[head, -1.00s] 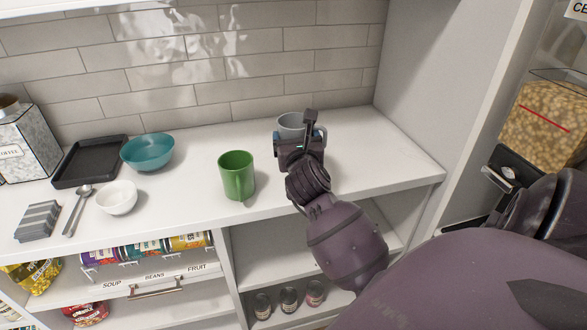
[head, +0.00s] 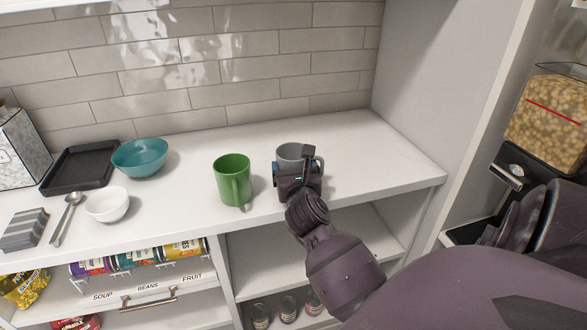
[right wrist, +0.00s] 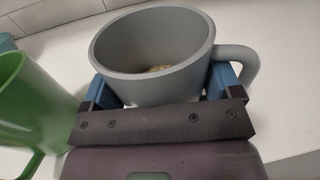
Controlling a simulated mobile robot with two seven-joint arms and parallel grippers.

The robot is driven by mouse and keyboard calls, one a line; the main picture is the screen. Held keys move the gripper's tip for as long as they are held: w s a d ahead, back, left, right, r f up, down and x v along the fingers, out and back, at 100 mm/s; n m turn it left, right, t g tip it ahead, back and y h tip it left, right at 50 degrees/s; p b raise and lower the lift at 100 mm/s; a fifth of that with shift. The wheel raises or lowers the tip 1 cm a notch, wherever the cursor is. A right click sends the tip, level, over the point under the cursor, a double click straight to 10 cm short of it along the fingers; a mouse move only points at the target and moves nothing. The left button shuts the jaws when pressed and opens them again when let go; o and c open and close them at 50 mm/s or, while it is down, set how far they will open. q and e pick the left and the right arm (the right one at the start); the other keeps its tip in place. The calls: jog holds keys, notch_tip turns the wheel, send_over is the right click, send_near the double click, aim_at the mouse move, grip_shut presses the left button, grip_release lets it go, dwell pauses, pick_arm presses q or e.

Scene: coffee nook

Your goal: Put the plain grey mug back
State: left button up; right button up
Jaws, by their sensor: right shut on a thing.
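The plain grey mug (head: 291,152) is at the right part of the white counter, mostly hidden behind my right gripper (head: 298,168) in the head view. In the right wrist view the grey mug (right wrist: 150,55) is between the two blue fingers of my right gripper (right wrist: 160,92), which is shut on it. Its handle points right, and something pale lies inside at the bottom. The mug looks upright with a slight tilt in the wrist view; I cannot tell whether its base touches the counter. My left gripper is not in view.
A green mug (head: 233,180) stands close left of the grey mug and shows in the wrist view (right wrist: 35,105). Further left are a white bowl (head: 107,205), teal bowl (head: 139,158), black tray (head: 78,169) and spoon (head: 66,218). The counter's right end (head: 375,160) is clear.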

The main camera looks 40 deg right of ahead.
jog(key=shift+f, duration=0.1)
jog(key=o, duration=1.2)
jog(key=shift+c, duration=0.2)
